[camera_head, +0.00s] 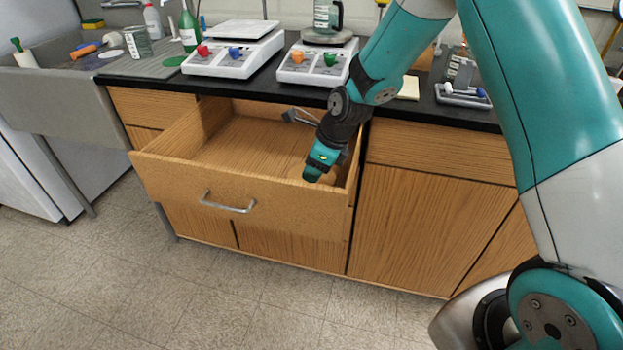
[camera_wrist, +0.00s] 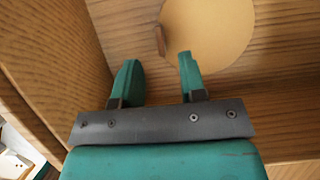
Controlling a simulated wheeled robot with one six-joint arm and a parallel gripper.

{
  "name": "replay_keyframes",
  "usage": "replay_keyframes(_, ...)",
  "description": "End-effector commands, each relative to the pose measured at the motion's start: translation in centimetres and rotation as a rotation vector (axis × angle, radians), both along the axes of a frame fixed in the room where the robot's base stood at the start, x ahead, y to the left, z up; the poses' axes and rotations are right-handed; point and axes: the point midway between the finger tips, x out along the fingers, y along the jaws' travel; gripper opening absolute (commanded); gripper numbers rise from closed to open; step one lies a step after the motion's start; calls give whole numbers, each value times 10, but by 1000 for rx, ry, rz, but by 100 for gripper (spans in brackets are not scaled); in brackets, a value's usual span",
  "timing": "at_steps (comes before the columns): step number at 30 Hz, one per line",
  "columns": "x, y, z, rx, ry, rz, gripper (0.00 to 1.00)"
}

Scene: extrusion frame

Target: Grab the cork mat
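The cork mat (camera_wrist: 212,30) is a round, flat, light tan disc lying on the drawer floor, at the top right of the wrist view. In the head view only a small part of the mat (camera_head: 298,173) shows beside my gripper (camera_head: 313,174). My gripper is inside the open drawer (camera_head: 240,150), near its right end. In the wrist view, the gripper's two green fingers (camera_wrist: 158,70) are apart with nothing held between them. The right fingertip overlaps the mat's lower edge in the picture; I cannot tell whether it touches.
A small brown upright piece (camera_wrist: 160,41) stands at the mat's left edge. Drawer walls surround my gripper, with the right wall close by. The drawer's left part is empty.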

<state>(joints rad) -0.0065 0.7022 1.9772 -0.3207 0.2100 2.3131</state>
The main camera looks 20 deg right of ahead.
Motion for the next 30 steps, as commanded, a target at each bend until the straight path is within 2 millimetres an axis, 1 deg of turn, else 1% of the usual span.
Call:
replay_keyframes(4, 3, 5, -14, 0, 3, 1, 38)
replay_keyframes(9, 9, 12, -39, -1, 3, 1, 38)
replay_keyframes(12, 11, 15, -47, 0, 1, 0, 38)
replay_keyframes(20, 12, 16, -49, 0, 0, 0, 38)
replay_keyframes(21, 12, 16, -49, 0, 0, 0, 29)
replay_keyframes(23, 12, 16, -49, 0, 0, 0, 15)
replay_keyframes(24, 12, 16, -49, 0, 0, 0, 6)
replay_keyframes(25, 12, 16, -49, 0, 0, 0, 0)
replay_keyframes(30, 12, 16, -49, 0, 0, 0, 0)
